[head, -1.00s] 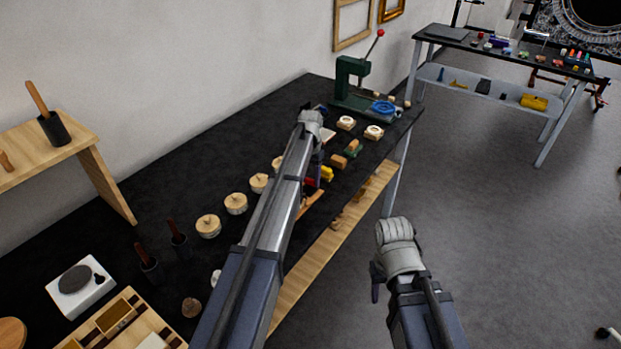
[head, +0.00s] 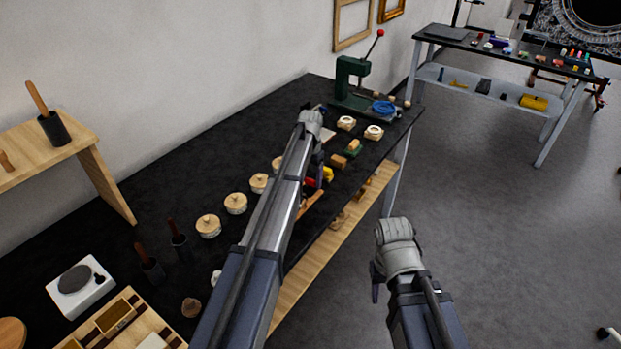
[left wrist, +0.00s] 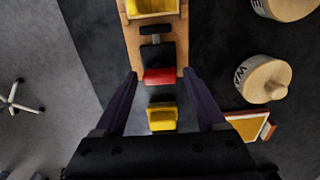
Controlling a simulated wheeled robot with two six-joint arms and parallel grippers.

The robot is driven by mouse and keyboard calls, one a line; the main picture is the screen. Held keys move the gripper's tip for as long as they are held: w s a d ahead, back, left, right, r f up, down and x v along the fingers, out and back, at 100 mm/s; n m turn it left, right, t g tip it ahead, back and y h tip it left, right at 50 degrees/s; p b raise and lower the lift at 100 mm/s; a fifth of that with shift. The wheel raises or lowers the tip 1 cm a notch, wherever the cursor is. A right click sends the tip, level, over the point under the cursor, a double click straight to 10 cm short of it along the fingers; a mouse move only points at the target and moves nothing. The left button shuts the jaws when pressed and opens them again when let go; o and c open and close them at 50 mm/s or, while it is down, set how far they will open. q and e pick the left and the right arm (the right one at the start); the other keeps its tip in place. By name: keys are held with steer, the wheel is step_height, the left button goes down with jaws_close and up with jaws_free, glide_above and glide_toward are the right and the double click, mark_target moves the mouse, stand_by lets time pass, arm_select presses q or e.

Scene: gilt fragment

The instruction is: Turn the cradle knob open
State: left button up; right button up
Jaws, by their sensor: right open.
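A wooden cradle (left wrist: 133,42) lies lengthwise under my left gripper in the left wrist view, with yellow parts (left wrist: 162,118) and a black clamp block. A red piece (left wrist: 159,76), which looks like the knob, sits on it; some red also shows beside my forearm in the head view (head: 311,182). My left gripper (left wrist: 160,73) is open, one finger on each side of the red piece, with visible gaps; I cannot tell the height between them. My right gripper (head: 376,283) is open, away from the table over the floor, its fingers mostly hidden.
Round wooden lidded pots (head: 236,203) stand in a row on the black table (head: 230,135), left of my left arm. A green press (head: 350,85) with a red-tipped lever stands at the far end. Tool holders (head: 150,267) and a white scale (head: 80,286) are near left.

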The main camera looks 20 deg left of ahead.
mark_target(311, 180)
arm_select(q)
steer(key=shift+o, duration=0.5)
steer(key=shift+r, duration=0.15)
step_height(311, 180, up, 8)
steer(key=p, duration=0.8)
steer(key=shift+f, duration=0.2)
steer(key=s+d, duration=0.5)
steer(key=s, duration=0.7)
steer(key=s+d, duration=0.6)
steer(key=s, duration=0.6)
steer(key=s+d+y, duration=0.1)
steer(key=s+d, duration=0.4)
steer(key=s, duration=0.7)
steer(key=shift+d+f+b, duration=0.2)
steer(key=shift+d+b, duration=0.1)
